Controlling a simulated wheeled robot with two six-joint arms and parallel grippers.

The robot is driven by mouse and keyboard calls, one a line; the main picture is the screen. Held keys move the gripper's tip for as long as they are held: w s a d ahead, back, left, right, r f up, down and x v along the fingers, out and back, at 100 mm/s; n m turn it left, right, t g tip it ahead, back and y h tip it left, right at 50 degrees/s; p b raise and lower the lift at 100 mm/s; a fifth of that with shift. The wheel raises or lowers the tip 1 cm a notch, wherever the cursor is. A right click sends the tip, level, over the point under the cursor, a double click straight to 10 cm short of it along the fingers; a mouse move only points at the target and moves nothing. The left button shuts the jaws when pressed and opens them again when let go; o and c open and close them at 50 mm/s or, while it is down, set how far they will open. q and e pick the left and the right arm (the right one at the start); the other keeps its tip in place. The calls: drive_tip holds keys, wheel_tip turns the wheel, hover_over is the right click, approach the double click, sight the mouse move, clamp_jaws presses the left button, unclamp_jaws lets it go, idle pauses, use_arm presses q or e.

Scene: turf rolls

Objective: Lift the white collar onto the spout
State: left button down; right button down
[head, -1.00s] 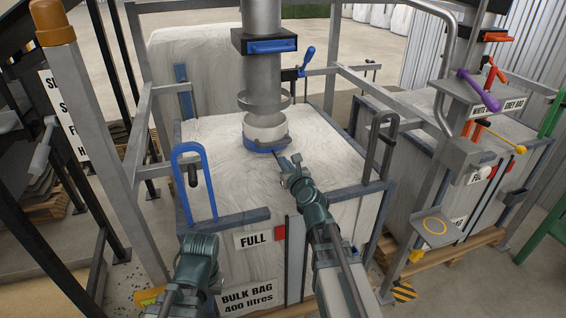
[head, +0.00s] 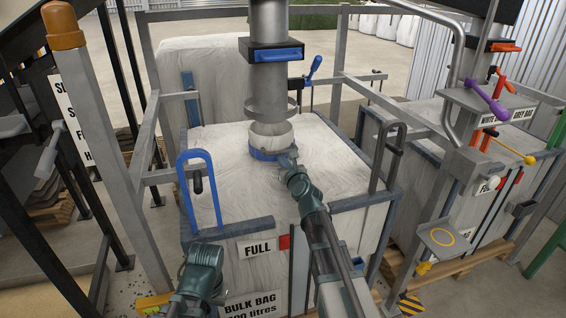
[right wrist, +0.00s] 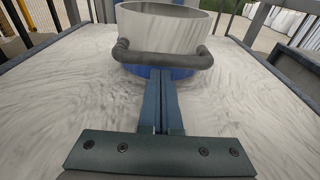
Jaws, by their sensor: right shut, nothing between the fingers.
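The white collar (head: 271,137) stands on top of the bulk bag, directly under the metal spout (head: 268,92). In the right wrist view the collar (right wrist: 170,28) is an open pale ring with a dark grey bar handle (right wrist: 135,56) across its near side and a blue band (right wrist: 180,73) at its base. My right gripper (head: 287,156) is at the collar's near side. Its fingers (right wrist: 158,78) are shut and empty, with the tips close to the handle; whether they touch it I cannot tell. My left arm shows at lower left, but its fingers do not.
The bulk bag (head: 330,165) has a wide, pale, mostly clear top. A blue hoop (head: 181,182) stands at its left front and a grey hoop (head: 394,150) at its right. A blue-handled clamp (head: 278,54) sits on the spout. Metal frame posts stand on both sides.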

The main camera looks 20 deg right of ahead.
wheel_tip(320, 180, up, 12)
drive_tip(key=p, duration=1.1)
drive_tip(key=shift+f, duration=0.2)
drive_tip(key=s+r+p, duration=0.1)
drive_tip(key=s, duration=0.9)
drive_tip(key=shift+d+r+p, duration=0.2)
drive_tip(key=shift+p, duration=0.2)
